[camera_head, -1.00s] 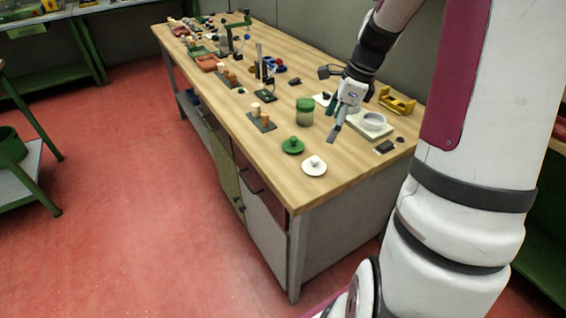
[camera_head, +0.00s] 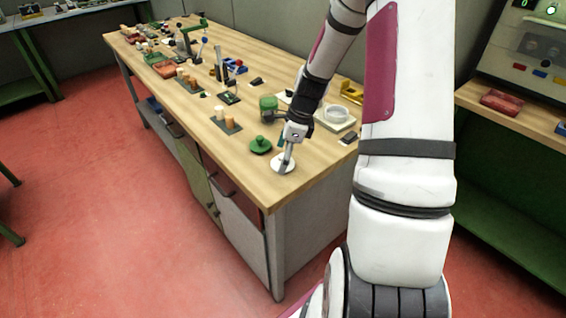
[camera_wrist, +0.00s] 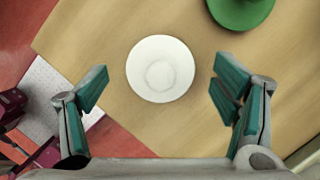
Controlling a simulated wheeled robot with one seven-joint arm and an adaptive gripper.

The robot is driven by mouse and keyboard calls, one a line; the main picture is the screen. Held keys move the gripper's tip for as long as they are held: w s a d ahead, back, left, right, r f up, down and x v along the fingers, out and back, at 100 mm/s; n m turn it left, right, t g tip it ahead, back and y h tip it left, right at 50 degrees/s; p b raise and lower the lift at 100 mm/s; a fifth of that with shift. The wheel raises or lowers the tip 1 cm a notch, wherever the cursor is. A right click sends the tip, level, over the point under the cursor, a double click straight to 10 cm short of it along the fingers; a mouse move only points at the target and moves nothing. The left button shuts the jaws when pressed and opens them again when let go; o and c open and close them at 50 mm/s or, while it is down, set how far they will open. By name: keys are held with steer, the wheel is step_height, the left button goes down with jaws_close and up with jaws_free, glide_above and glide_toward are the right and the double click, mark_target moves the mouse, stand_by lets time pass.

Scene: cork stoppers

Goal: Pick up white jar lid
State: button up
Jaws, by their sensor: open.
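The white jar lid (camera_head: 281,164) lies on the wooden bench top close to its front corner. It is a round white disc with a knob in its middle. In the wrist view the white jar lid (camera_wrist: 160,69) is whole and sits centred between and ahead of the fingers. My gripper (camera_head: 285,165) is over the lid in the head view and hides part of it. In the wrist view my gripper (camera_wrist: 161,92) is open and empty, with one teal-padded finger on each side. I cannot tell the exact height above the lid.
A green lid (camera_head: 260,145) lies just behind the white one, and also shows in the wrist view (camera_wrist: 240,10). A green jar (camera_head: 268,107) and a white dish (camera_head: 337,114) stand further back. A block with corks (camera_head: 226,121) is to the left. The bench edge is near.

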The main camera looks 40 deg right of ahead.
steer(key=shift+w+a+f, duration=0.15)
steer(key=shift+f, duration=0.55)
steer(key=c, duration=1)
steer(key=shift+r, duration=0.15)
